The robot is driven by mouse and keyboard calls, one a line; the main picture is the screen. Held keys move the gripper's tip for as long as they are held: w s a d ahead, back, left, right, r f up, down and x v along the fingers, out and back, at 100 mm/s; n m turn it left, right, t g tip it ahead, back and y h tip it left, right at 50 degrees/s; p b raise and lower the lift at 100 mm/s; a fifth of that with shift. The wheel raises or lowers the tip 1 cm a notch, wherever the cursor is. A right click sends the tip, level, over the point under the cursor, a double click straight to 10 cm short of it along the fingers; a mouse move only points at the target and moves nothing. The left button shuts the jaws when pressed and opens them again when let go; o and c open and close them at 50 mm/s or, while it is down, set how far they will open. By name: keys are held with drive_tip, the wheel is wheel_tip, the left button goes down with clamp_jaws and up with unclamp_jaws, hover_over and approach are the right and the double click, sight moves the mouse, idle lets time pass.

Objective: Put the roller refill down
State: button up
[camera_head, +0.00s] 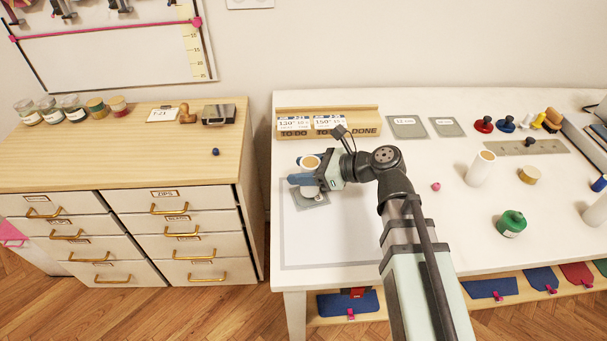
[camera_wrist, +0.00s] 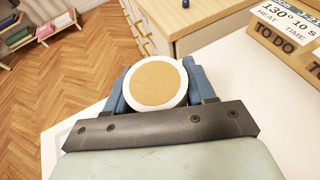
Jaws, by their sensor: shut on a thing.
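The roller refill (camera_head: 310,163) is a white cylinder with a tan round end. My gripper (camera_head: 307,176) is shut on it, with blue fingers on either side, above the left part of the white table (camera_head: 340,228). In the wrist view the refill's tan end (camera_wrist: 157,85) faces the camera between the blue fingers. A grey square plate (camera_head: 313,203) with a pale round mark lies on the table just below the gripper, partly hidden by it. I cannot tell whether the refill touches anything beneath.
A wooden TO DO/DONE board (camera_head: 327,122) stands behind my gripper. Other white rolls (camera_head: 481,168), a green weight (camera_head: 511,223) and a small pink ball (camera_head: 436,187) are to the right. The outlined area in front of the grey plate is clear. A drawer cabinet (camera_head: 130,190) stands left, across a gap.

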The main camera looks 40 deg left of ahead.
drive_tip(key=shift+f, duration=0.85)
drive_tip(key=shift+f, duration=0.15)
drive_tip(key=o, duration=1)
drive_tip(key=shift+o, duration=0.2)
drive_tip(key=shift+w+d+r, duration=0.1)
drive_tip(key=shift+d+r, duration=0.05)
drive_tip(key=shift+r, duration=0.1)
drive_tip(key=v, duration=1.1)
drive_tip(key=shift+d, duration=0.2)
drive_tip(key=shift+w+r, duration=0.1)
